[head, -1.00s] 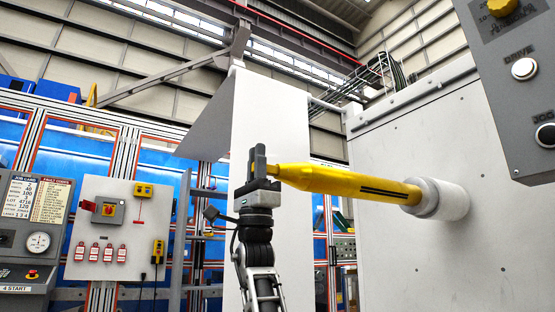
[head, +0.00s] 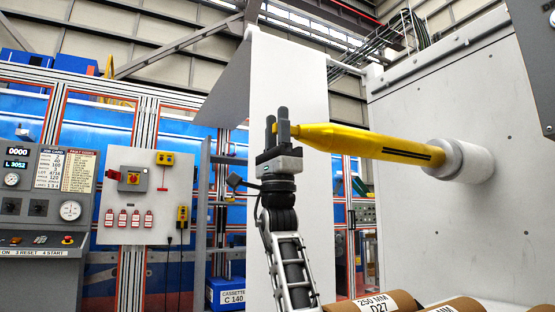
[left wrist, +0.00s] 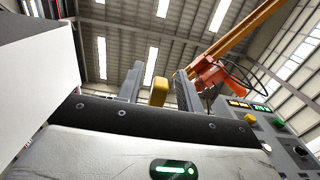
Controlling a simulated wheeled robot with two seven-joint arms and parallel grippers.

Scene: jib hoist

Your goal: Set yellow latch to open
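The yellow latch (head: 370,143) is a long tapered handle with a dark stripe. It reaches left from a pale round hub (head: 462,160) on a large white panel. My left gripper (head: 277,126) is upright at the latch's thin left end, with one finger on each side of the tip. In the left wrist view the yellow tip (left wrist: 158,92) shows between the two fingers, with a gap visible beside it, so the gripper looks open around it. Where the latch enters the hub is hidden. My right gripper is not in view.
Brown rolls (head: 375,303) with labels lie at the bottom right. A control console (head: 45,200) and a switch board (head: 147,205) stand at the left. In the left wrist view a grey control box (left wrist: 262,135) is at the right, below an orange hoist part (left wrist: 212,75).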

